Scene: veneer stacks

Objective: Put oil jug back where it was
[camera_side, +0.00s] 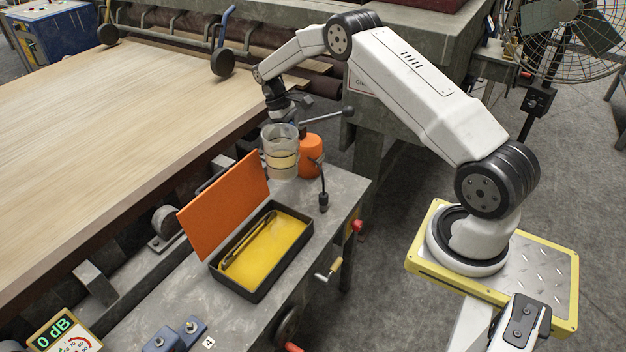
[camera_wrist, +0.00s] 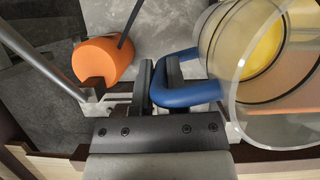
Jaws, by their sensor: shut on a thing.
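The oil jug (camera_side: 280,160) is a clear, upright cylinder with amber liquid in it. In the side view it is at the far end of the grey bench, and I cannot tell whether its base touches the bench top. In the wrist view the jug (camera_wrist: 275,50) is at the right, with a blue handle (camera_wrist: 188,93). My gripper (camera_wrist: 160,72) is shut on that handle. In the side view my fingers are largely hidden behind the jug and the wrist.
An orange oil can (camera_side: 311,152) with a dark spout stands close to the right of the jug. A black tray (camera_side: 288,270) with yellow lining and a raised orange lid (camera_side: 224,205) lies nearer. The large wood veneer sheet (camera_side: 110,130) fills the left.

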